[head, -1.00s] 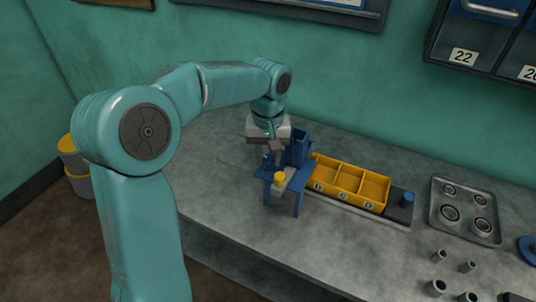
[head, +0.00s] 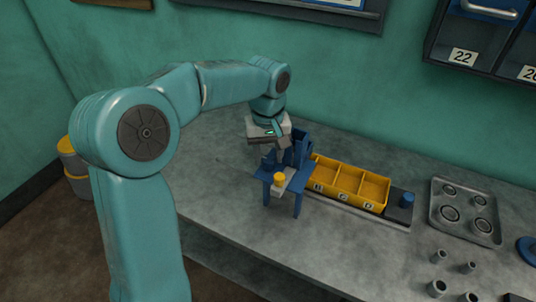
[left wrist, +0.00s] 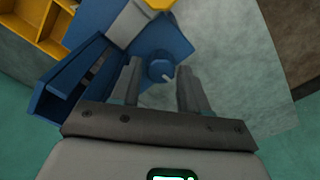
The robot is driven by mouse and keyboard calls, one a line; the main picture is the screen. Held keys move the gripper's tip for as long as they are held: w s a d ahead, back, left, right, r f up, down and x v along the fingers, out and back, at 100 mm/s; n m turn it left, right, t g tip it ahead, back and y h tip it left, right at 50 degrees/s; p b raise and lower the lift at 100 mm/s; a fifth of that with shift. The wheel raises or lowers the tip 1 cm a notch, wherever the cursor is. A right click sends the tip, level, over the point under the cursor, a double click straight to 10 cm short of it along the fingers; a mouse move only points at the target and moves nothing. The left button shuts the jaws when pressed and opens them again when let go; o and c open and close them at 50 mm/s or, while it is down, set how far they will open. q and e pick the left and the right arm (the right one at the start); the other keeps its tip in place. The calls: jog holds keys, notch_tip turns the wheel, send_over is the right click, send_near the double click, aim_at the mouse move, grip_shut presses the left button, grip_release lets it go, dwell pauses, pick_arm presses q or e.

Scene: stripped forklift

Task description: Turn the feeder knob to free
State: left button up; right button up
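The blue feeder (head: 298,190) stands on the bench like a small table with legs, with an upright blue housing and a yellow-topped piece at its front. In the left wrist view, a round blue knob (left wrist: 160,66) with a small pale mark at its lower right sits on the feeder's blue top (left wrist: 165,42). My left gripper (head: 279,158) is over the feeder, pointing down. In the left wrist view its fingers (left wrist: 159,72) are apart, one on each side of the knob, with gaps; I cannot tell their height against it. My right gripper is not in view.
A yellow divided bin (head: 347,183) stands right of the feeder on a rail with a blue peg (head: 408,199). Further right are a metal tray of rings (head: 466,211) and several loose metal cylinders. The bench left of the feeder is clear.

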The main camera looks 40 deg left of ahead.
pick_arm(q)
jog(key=shift+o, duration=0.5)
jog(key=shift+s+f, duration=0.1)
jog(key=shift+d, duration=0.15)
